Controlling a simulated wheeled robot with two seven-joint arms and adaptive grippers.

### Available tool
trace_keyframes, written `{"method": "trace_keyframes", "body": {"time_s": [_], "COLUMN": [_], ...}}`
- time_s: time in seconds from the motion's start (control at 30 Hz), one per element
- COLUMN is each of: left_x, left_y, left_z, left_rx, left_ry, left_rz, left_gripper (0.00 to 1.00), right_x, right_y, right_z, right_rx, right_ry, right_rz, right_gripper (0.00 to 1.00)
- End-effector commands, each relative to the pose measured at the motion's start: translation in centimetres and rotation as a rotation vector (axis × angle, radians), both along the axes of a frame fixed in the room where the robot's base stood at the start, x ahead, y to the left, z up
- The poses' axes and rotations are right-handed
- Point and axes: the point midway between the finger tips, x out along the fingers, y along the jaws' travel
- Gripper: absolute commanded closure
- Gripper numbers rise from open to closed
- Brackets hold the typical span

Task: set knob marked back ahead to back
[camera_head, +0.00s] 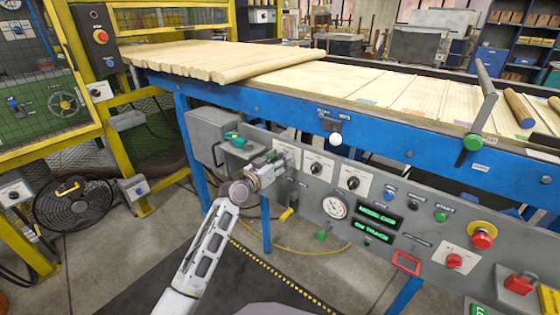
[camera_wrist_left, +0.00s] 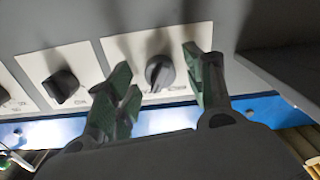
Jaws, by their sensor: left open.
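Black rotary knobs on white plates sit on the grey control panel (camera_head: 395,220). My left gripper (camera_head: 274,161) is at the leftmost plate, and it hides that plate's knob in the head view. In the left wrist view, which looks upside down, this knob (camera_wrist_left: 160,72) stands between the open fingers of my left gripper (camera_wrist_left: 156,66), with gaps on both sides. A neighbouring knob (camera_wrist_left: 61,86) is left of the fingers there. In the head view, two more knobs (camera_head: 317,169) (camera_head: 352,183) are to the right. The plate lettering is too small to read.
A pressure gauge (camera_head: 335,206), green displays (camera_head: 375,220) and a red emergency button (camera_head: 482,235) are farther right on the panel. The blue conveyor frame (camera_head: 400,135) runs above, bearing wood boards (camera_head: 220,62). A grey box (camera_head: 211,135) juts out left of the gripper.

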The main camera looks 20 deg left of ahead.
Motion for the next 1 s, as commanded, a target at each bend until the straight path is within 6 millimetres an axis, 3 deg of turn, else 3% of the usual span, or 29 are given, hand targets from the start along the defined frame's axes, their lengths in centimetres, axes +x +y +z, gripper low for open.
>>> {"method": "trace_keyframes", "body": {"time_s": [0.37,0.73,1.0], "left_x": [0.24,0.23,0.22], "left_y": [-0.10,-0.09,-0.09], "left_z": [0.08,0.06,0.08], "left_rx": [0.001,0.001,-0.013], "left_ry": [-0.001,0.000,0.005], "left_rz": [0.000,0.000,0.000], "left_gripper": [0.47,0.92,0.93], "right_x": [0.46,0.56,0.45], "right_y": [0.01,-0.04,-0.13], "right_z": [0.35,0.44,0.61], "right_rx": [0.002,0.001,-0.004], "right_ry": [-0.015,-0.017,-0.011], "right_rz": [-0.001,0.000,0.001], "right_gripper": [1.00,1.00,1.00]}}
